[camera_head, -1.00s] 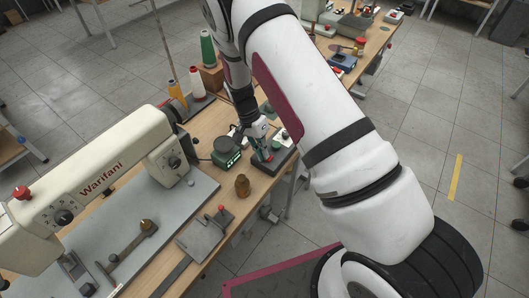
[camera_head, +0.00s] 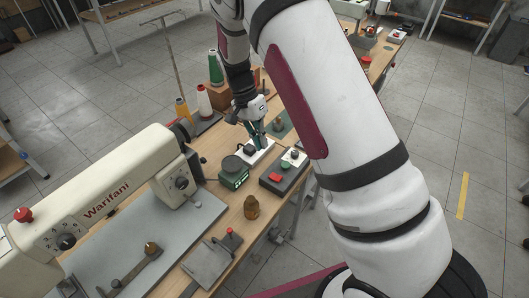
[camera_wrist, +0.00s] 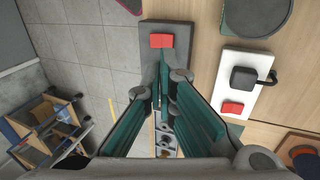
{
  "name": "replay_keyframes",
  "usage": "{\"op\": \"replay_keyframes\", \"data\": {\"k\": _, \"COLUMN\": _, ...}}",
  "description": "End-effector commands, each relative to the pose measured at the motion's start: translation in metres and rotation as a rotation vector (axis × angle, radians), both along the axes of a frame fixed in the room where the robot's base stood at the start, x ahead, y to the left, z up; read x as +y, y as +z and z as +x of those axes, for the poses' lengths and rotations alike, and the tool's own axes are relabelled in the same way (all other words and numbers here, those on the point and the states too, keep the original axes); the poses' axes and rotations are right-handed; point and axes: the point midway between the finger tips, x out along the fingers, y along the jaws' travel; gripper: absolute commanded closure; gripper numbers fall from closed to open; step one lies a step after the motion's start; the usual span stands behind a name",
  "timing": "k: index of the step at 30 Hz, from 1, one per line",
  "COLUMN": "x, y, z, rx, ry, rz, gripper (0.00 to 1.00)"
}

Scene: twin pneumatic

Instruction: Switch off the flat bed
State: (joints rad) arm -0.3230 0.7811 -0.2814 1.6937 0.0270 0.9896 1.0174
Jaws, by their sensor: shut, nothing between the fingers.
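The cream flat-bed machine marked Warifani (camera_head: 105,190) stands at the left over a grey plate (camera_head: 150,235). A dark grey switch box (camera_head: 268,184) with a red button (camera_head: 275,177) and a green button (camera_head: 286,165) lies near the table's right edge. In the wrist view, the grey box (camera_wrist: 152,61) and its red button (camera_wrist: 161,41) lie beyond my fingertips. My gripper (camera_head: 262,143) is shut and empty, pointing down behind the box, beside a white plate (camera_head: 257,158). I cannot tell from the pictures whether the red button is pressed.
The white plate also shows in the wrist view (camera_wrist: 241,62), with a black block (camera_wrist: 244,78) and a red button (camera_wrist: 232,108). Thread cones (camera_head: 204,101) stand behind at the left.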

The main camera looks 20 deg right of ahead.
Motion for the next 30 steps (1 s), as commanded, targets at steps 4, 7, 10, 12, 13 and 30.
{"op": "replay_keyframes", "data": {"k": 4, "x": 0.002, "y": 0.01, "z": 0.003, "rx": 0.0, "ry": 0.0, "rz": 0.0, "gripper": 1.0}}
{"op": "replay_keyframes", "data": {"k": 7, "x": 0.003, "y": 0.012, "z": 0.003, "rx": 0.0, "ry": 0.0, "rz": 0.0, "gripper": 1.0}}
{"op": "replay_keyframes", "data": {"k": 10, "x": 0.003, "y": 0.013, "z": 0.003, "rx": 0.0, "ry": 0.0, "rz": 0.0, "gripper": 1.0}}
{"op": "replay_keyframes", "data": {"k": 12, "x": 0.003, "y": 0.013, "z": 0.003, "rx": 0.0, "ry": 0.0, "rz": 0.0, "gripper": 1.0}}
{"op": "replay_keyframes", "data": {"k": 13, "x": 0.002, "y": 0.013, "z": 0.003, "rx": 0.0, "ry": 0.0, "rz": 0.0, "gripper": 1.0}}
{"op": "replay_keyframes", "data": {"k": 30, "x": 0.011, "y": 0.013, "z": 0.023, "rx": -0.003, "ry": 0.001, "rz": 0.004, "gripper": 1.0}}
